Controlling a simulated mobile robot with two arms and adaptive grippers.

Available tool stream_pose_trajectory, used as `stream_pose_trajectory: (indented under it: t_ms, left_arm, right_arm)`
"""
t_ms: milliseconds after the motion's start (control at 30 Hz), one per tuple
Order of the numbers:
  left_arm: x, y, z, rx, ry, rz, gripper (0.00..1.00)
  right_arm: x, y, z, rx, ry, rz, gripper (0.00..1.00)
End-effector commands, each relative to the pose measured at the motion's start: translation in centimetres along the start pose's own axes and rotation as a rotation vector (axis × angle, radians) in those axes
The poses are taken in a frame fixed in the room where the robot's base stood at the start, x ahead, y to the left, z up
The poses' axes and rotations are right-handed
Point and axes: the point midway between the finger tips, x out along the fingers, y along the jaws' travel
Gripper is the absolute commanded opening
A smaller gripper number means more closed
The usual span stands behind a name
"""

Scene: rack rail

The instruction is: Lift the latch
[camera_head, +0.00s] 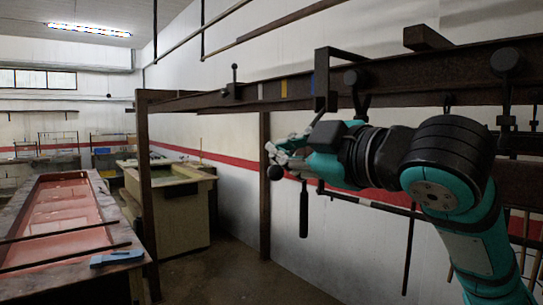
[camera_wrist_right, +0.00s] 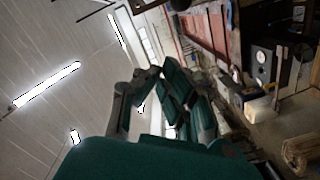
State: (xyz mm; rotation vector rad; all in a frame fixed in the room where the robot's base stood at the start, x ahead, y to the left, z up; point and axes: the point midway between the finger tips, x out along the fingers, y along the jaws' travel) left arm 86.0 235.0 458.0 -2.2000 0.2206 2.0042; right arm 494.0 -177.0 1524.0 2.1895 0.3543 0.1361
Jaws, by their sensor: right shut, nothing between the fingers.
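My right gripper (camera_head: 275,150) is in the middle of the head view, below the dark rack rail (camera_head: 400,78), with its fingers pointing left. In the right wrist view its teal and grey fingers (camera_wrist_right: 148,73) come together at the tips with nothing between them. A black ball knob (camera_head: 275,173) shows just below the fingertips; I cannot tell if they touch. A dark hanging handle (camera_head: 303,210) is below the gripper. A small upright lever with a ball top (camera_head: 234,76) stands on the rail further left. Which of these parts is the latch is unclear. My left gripper is out of view.
Black hooks with round ends (camera_head: 508,62) hang along the rail at right. A rusty post (camera_head: 148,190) carries the rail's far end. A bench with a red tray (camera_head: 65,215) and a blue item (camera_head: 117,257) is at left, a tan tank (camera_head: 172,205) behind.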

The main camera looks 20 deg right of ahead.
Motion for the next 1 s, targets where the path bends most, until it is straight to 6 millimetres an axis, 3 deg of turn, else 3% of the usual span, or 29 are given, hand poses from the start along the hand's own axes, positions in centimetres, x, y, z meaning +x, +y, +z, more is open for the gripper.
stream_pose_trajectory:
  t_ms: [333, 400, 600, 1000]
  left_arm:
    - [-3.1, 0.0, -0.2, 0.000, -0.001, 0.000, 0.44]
    - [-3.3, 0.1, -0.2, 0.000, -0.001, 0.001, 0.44]
    - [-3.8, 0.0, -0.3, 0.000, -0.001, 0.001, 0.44]
    - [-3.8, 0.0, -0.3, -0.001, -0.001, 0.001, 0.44]
  right_arm:
    - [7.6, 0.1, -0.2, 0.003, -0.002, -0.006, 0.00]
    - [7.8, 0.1, 1.4, 0.002, -0.008, -0.003, 0.00]
    - [8.2, 0.0, 3.4, 0.001, -0.002, -0.002, 0.00]
    - [8.3, -0.1, 3.9, 0.000, 0.001, -0.001, 0.00]
